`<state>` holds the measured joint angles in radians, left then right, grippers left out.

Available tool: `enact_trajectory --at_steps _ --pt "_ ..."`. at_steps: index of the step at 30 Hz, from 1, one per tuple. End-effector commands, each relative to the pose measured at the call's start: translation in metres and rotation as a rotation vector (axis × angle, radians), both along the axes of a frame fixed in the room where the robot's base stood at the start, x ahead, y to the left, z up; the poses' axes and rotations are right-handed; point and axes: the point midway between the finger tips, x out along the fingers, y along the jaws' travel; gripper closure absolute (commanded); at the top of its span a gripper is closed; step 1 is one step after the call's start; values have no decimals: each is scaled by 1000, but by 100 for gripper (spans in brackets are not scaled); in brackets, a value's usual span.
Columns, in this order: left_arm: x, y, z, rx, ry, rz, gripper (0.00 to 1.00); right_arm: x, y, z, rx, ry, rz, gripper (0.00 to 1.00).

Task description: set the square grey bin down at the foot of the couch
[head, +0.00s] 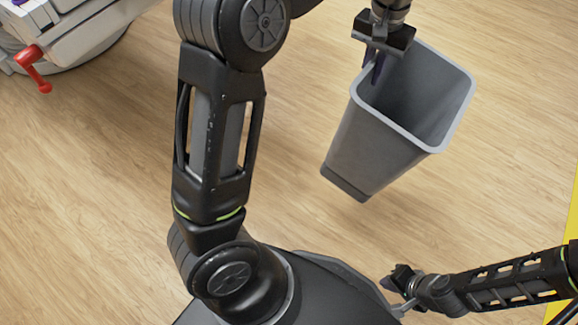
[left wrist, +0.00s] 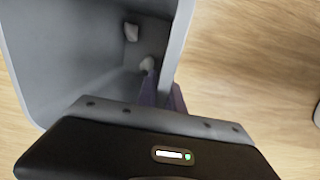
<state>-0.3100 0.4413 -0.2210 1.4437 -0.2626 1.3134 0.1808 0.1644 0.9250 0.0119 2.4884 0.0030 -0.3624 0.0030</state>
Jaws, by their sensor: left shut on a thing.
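The square grey bin (head: 375,145) hangs tilted over the wood floor in the head view, its open top facing up and to the right. My left gripper (head: 374,70) is shut on the bin's upper left rim. In the left wrist view, the gripper fingers (left wrist: 162,92) straddle the wall of the bin (left wrist: 60,55), and small pale scraps lie inside it. My right gripper (head: 398,285) is low in the head view, apart from the bin; its finger opening is too small to tell. The foot of the couch cannot be made out with certainty.
A white and grey piece of equipment with a red lever (head: 32,66) stands at the upper left. Wood floor (head: 95,190) is clear on the left and around the bin. A yellow strip (head: 570,215) runs along the right edge.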

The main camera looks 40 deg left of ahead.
Motion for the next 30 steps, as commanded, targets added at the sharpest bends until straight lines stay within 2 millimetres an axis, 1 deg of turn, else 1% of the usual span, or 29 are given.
enact_trajectory --at_steps 8,11,14,17,20,26,30 --pt "1 1 1 -2 -3 6 100 0 0 0 0 0 0 100" --pt "1 5 -3 -4 -2 31 100 0 0 0 0 0 0 100" --pt "1 13 -12 -9 -2 85 100 0 0 0 0 0 0 100" --pt "1 25 -25 -18 -2 170 100 0 0 -1 0 -1 0 100" --pt "-1 42 -42 -29 -3 290 100 0 0 -1 0 -1 0 100" --pt "-11 85 -87 -62 -17 612 100 1 -1 -3 -1 -1 -2 100" --pt "-25 117 -122 -85 -35 871 100 1 -1 -4 -1 -2 -2 100"
